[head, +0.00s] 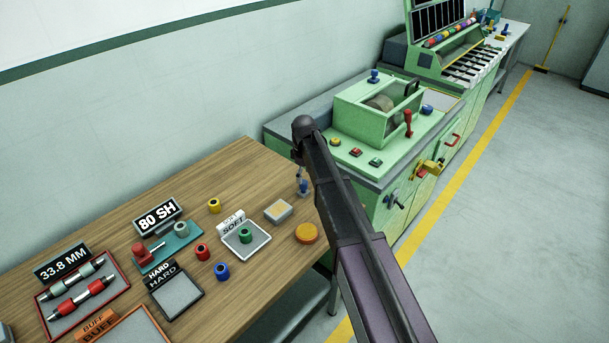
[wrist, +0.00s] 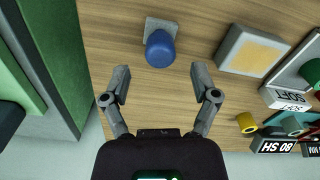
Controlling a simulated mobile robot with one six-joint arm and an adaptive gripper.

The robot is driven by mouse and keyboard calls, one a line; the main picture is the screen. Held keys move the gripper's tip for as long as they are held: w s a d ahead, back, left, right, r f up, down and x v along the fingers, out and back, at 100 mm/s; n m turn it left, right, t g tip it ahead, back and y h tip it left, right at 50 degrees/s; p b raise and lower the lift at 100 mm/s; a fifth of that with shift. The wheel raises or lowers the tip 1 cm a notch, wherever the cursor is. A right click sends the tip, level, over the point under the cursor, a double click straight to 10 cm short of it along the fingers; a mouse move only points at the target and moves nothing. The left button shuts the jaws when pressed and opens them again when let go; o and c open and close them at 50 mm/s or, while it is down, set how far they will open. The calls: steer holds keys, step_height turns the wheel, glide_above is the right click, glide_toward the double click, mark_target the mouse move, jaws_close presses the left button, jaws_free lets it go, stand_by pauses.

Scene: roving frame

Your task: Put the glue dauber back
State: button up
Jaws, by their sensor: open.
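A small blue-knobbed piece on a grey square base, which may be the glue dauber, stands on the wooden bench near its right end (head: 304,187). In the wrist view its blue top (wrist: 160,49) lies just beyond and between my fingertips. My gripper (wrist: 161,78) is open and empty, its fingers apart and not touching the blue top. In the head view my arm hides most of the gripper. A grey block with a pale yellow top (head: 278,210) sits to its left on the bench and shows in the wrist view (wrist: 253,53).
The wooden bench (head: 245,170) also holds an orange disc (head: 306,232), a SOFT tray (head: 259,244) with a green roller, a HARD tray (head: 180,297), and loose yellow, red and blue rollers. A green machine (head: 350,150) stands close beyond the bench's right end.

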mark_target(304, 181)
step_height(304, 181, up, 8)
steer(key=p, duration=0.7)
steer(key=shift+r+p, duration=0.2)
steer(key=shift+p, duration=0.15)
stand_by(0.5)
steer(key=s+d+m, duration=1.3)
steer(key=s+d, duration=1)
steer(key=s, duration=0.2)
steer(key=shift+s, duration=0.4)
steer(key=shift+f, duration=0.1)
